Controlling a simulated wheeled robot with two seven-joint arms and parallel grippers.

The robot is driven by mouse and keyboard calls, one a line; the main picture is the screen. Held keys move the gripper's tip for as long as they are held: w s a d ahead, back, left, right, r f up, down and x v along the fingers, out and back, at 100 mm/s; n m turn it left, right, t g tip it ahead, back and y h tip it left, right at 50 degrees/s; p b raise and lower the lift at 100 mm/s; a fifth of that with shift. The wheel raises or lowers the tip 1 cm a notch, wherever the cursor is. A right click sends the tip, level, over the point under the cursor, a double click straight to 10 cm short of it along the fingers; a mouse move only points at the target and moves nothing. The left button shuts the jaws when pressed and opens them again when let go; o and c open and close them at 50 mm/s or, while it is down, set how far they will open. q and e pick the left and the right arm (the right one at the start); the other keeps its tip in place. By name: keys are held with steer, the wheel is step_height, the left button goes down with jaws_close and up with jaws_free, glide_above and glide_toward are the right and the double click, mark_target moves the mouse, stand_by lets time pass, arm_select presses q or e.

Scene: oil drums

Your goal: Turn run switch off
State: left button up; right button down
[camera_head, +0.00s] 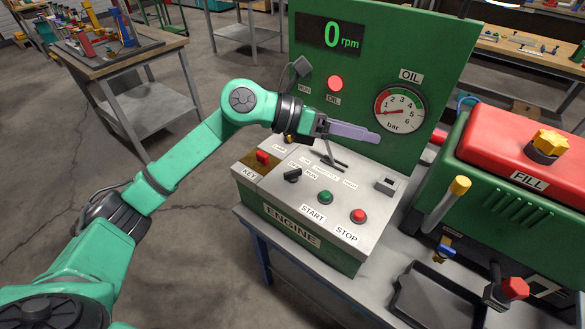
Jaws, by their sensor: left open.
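The engine control box (300,252) is green with a sloped grey top panel. A black knob (292,176) with a RUN label beside it sits on the left part of the panel. Its exact pointing is too small to read surely. My left gripper (355,134) is open and empty. It is above the back of the panel, behind and to the right of the knob, apart from it. The gripper partly hides the back of the panel. My right gripper is out of view.
A red key (262,158), a green START button (325,197) and a red STOP button (358,216) flank the knob. Behind stands a green board (440,45) with a display reading 0 rpm and an oil gauge (402,110). A red-topped engine (525,150) stands at right.

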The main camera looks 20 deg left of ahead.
arm_select(q)
steer(key=w+a+f+m+y, duration=0.1)
steer(key=w+a+f+y, duration=0.1)
steer(key=a+f+y, duration=0.4)
steer(key=g+y, duration=0.2)
steer(key=y, duration=0.2)
glide_toward(292, 171)
steer(key=p+x, duration=0.3)
steer(key=x, duration=0.5)
steer(key=shift+d+f, duration=0.1)
steer(key=shift+d, duration=0.05)
steer(key=shift+f, duration=0.3)
jaws_close()
